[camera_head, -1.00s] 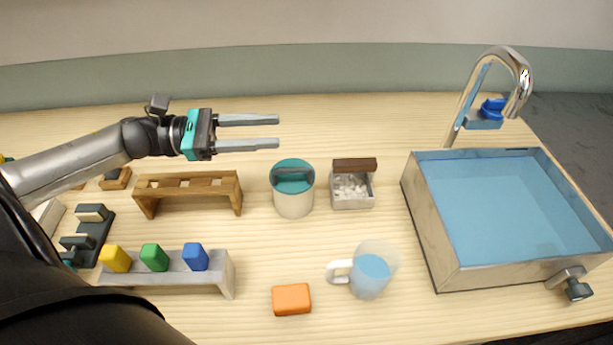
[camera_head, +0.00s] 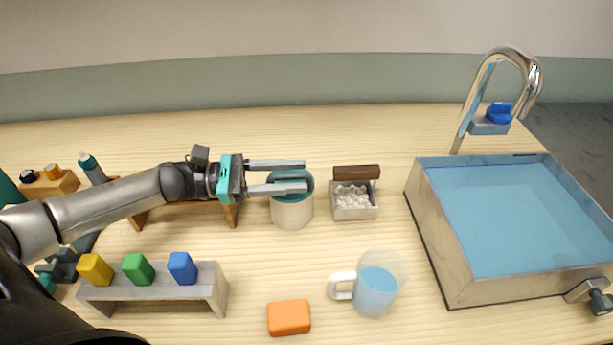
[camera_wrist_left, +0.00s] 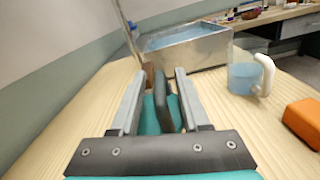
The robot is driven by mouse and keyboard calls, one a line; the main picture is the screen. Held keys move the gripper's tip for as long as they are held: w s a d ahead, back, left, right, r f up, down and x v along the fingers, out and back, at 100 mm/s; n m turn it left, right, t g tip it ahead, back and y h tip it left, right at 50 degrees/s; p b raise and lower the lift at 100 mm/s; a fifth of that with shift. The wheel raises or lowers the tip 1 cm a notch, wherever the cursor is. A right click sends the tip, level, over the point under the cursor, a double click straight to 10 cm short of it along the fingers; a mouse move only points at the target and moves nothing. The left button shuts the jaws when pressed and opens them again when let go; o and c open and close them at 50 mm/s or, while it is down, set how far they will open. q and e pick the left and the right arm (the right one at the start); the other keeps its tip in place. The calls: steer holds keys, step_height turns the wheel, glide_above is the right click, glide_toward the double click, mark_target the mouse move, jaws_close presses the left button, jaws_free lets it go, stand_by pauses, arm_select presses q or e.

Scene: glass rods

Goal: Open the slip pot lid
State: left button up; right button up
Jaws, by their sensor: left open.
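The slip pot (camera_head: 292,213) is a pale cylinder standing on the table. Its teal lid (camera_head: 303,196) is on top, largely hidden in the head view by my left gripper (camera_head: 305,175). In the left wrist view the lid's dark upright handle (camera_wrist_left: 166,103) stands between the two open fingers of my left gripper (camera_wrist_left: 162,85), with teal lid surface showing around it. The fingers are apart, one on each side of the handle. I cannot tell whether either finger touches it. My right gripper is not in view.
Right of the pot is a small box (camera_head: 353,213) of white bits with a brown block. A cup of blue liquid (camera_head: 376,292), an orange block (camera_head: 289,317) and a grey rack (camera_head: 150,292) stand in front. A blue-filled sink (camera_head: 447,292) is at right.

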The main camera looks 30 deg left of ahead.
arm_select(q)
steer(key=shift+x, duration=1.5)
jaws_close()
stand_by(0.4)
